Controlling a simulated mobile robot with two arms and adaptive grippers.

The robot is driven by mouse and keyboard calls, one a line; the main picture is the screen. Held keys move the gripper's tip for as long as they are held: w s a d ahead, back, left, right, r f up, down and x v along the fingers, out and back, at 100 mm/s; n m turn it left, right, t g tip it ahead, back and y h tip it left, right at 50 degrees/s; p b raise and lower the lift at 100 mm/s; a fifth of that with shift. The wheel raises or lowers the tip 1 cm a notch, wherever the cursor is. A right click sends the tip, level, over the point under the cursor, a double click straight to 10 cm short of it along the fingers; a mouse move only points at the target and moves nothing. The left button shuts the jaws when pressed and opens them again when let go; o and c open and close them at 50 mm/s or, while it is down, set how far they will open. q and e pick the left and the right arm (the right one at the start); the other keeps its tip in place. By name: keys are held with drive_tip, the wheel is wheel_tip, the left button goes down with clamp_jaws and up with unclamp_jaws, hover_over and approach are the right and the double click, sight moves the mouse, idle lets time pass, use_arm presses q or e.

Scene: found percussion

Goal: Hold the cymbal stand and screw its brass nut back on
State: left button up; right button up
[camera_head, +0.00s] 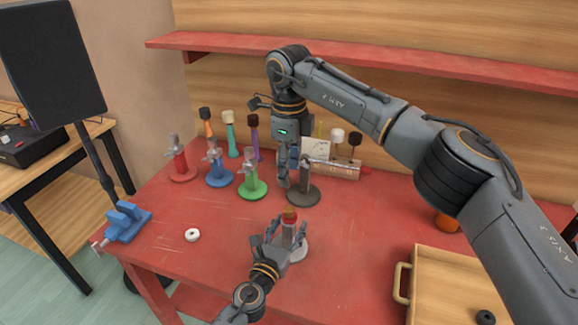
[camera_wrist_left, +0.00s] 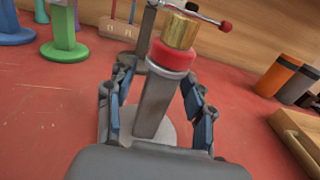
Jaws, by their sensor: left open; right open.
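The cymbal stand (camera_head: 299,249) stands upright near the front middle of the red table, with a pale round base, grey post and red collar. The brass nut (camera_head: 289,214) sits at its top; the left wrist view shows the nut (camera_wrist_left: 180,30) on the red collar (camera_wrist_left: 170,57). How far it is threaded cannot be told. My left gripper (camera_head: 285,234) is open, its fingers on either side of the grey post (camera_wrist_left: 155,105), with gaps visible. My right gripper (camera_head: 285,181) is open and points down, higher up and behind the nut, beside a dark stand.
The dark stand (camera_head: 303,194) is close behind. Green (camera_head: 252,188), blue (camera_head: 219,177) and red (camera_head: 182,172) stands are at the left. A white ring (camera_head: 192,235) and blue vise (camera_head: 126,222) lie front left. A wooden tray (camera_head: 428,258) is at right.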

use_arm(q)
drive_tip(key=v, duration=1.2)
